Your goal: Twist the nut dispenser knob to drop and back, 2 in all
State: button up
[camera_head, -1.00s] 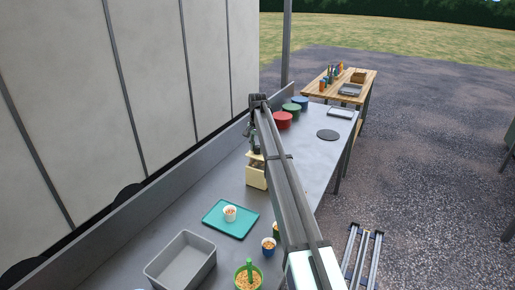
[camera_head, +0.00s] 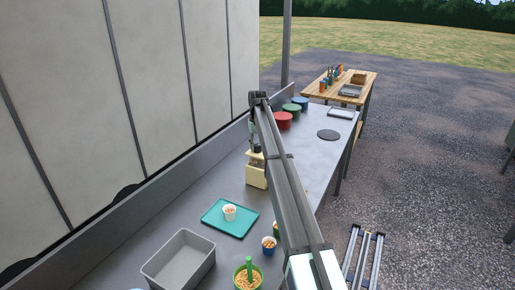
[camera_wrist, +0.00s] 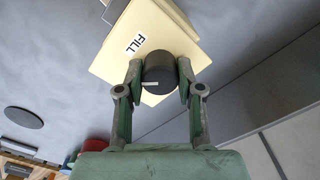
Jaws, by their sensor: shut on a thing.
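The nut dispenser (camera_head: 256,177) is a cream box on the metal counter, partly hidden by my arm in the head view. In the wrist view its cream body (camera_wrist: 112,62) shows a FILL label (camera_wrist: 135,44). A dark round knob (camera_wrist: 158,72) with a short pale mark sits in front of it. My gripper (camera_wrist: 160,68) is shut on the knob, one finger on each side. A white cup with nut-coloured contents (camera_head: 229,210) stands on a teal tray (camera_head: 213,222) in front of the dispenser.
Red (camera_head: 283,120), green and blue round containers stand beyond the dispenser. A raised ledge runs along the wall side.

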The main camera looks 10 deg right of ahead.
aim_at(258, 145)
jog(key=n+b, duration=0.1)
jog(key=n, duration=0.3)
jog(key=shift+f+n, duration=0.1)
jog(key=shift+n, duration=0.2)
jog(key=n, duration=0.4)
jog(key=shift+b, duration=0.3)
jog(key=shift+n, duration=0.4)
jog(key=o, duration=1.2)
jog(key=shift+c, duration=0.2)
notch_tip(258, 145, up, 12)
